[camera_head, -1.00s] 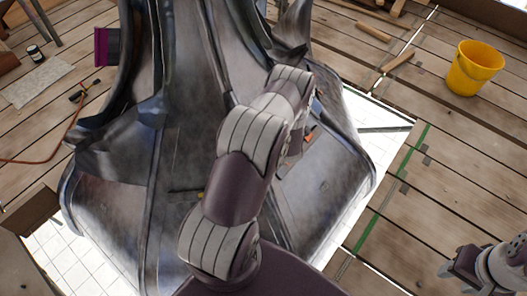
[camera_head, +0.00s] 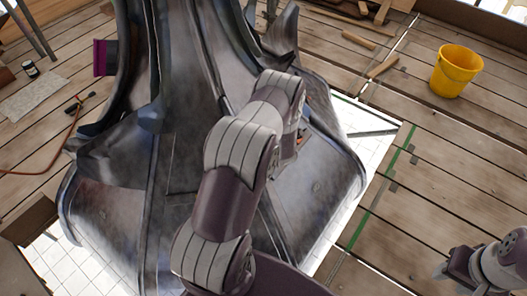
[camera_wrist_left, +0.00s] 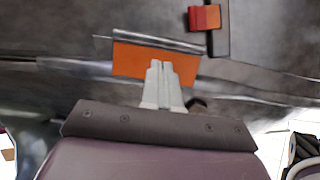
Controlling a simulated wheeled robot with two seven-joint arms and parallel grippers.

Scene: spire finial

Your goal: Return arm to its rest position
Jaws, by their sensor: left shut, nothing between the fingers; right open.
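The dark metal spire finial (camera_head: 110,215) fills the middle of the head view. My left arm reaches across its face. In the head view its gripper is mostly hidden by the arm. In the left wrist view my left gripper (camera_wrist_left: 161,68) is shut with nothing between its fingers. Its tips overlap an orange plate (camera_wrist_left: 130,58) under a dark metal lip; I cannot tell whether they touch. A red and orange block (camera_wrist_left: 204,17) sits on the metal above right. My right gripper (camera_head: 448,268) is open and empty over the planks at lower right.
A yellow bucket (camera_head: 456,72) stands on the wooden deck at right. Wooden pieces (camera_head: 358,39) lie at the back. White gaps surround the finial's base.

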